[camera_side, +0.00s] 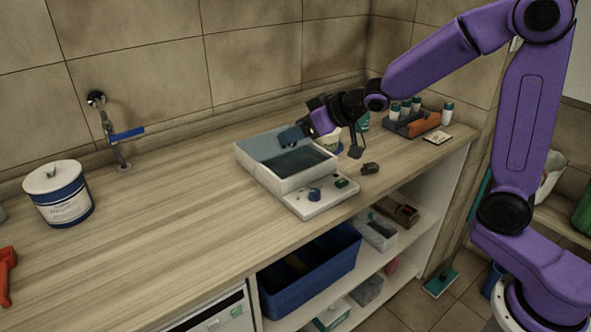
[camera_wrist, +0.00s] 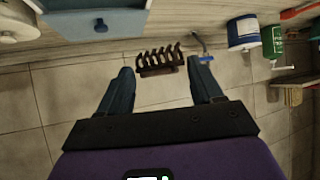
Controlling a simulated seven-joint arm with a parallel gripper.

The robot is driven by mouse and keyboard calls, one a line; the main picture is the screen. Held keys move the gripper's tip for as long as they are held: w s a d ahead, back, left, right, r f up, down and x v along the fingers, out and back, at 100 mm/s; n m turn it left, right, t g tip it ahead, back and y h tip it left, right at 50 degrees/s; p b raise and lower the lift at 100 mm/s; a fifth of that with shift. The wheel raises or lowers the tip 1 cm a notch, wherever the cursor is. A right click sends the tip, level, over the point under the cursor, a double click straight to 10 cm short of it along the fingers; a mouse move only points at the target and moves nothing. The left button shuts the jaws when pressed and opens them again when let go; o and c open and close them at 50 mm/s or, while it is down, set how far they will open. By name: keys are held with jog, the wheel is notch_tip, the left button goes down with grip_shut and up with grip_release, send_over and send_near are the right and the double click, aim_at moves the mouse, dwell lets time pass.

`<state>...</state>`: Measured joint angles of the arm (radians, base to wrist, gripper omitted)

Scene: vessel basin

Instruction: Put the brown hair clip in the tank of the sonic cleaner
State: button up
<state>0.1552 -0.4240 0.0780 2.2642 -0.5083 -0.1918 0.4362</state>
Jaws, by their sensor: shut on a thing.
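The sonic cleaner (camera_side: 318,201) is a white box on the counter with an open, dark tank (camera_side: 300,162) and a front control panel with a blue knob. My gripper (camera_side: 290,134) is over the rear part of the tank in the side view, reaching in from the right. In the wrist view, the brown hair clip (camera_wrist: 160,60), with a row of curved teeth, sits between the fingertips of my gripper (camera_wrist: 162,70), which is shut on it. The clip cannot be made out clearly in the side view, where the fingers are small and dark.
A small dark object (camera_side: 370,168) lies right of the cleaner. A tray of bottles (camera_side: 413,124) stands at the back right. A wall tap (camera_side: 118,137) and a blue-white canister (camera_side: 61,197) are at left. The counter between canister and cleaner is clear.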

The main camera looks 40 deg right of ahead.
jog(key=s+d, duration=0.6)
jog(key=d, duration=0.1)
jog(key=x, duration=0.3)
jog(key=d+x, duration=0.1)
jog(key=x, duration=0.2)
jog(key=w+x, duration=0.1)
jog(key=x, duration=0.2)
jog(key=shift+w+d+r, duration=0.1)
jog(key=shift+d+r, duration=0.05)
jog(key=shift+d, duration=0.2)
send_over(297, 172)
jog(key=f, duration=0.5)
jog(key=shift+s+f, duration=0.2)
jog(key=shift+s, duration=0.05)
jog(key=shift+w+f, duration=0.2)
jog(key=shift+f, duration=1.65)
jog(key=shift+f, duration=0.1)
jog(key=o, duration=0.8)
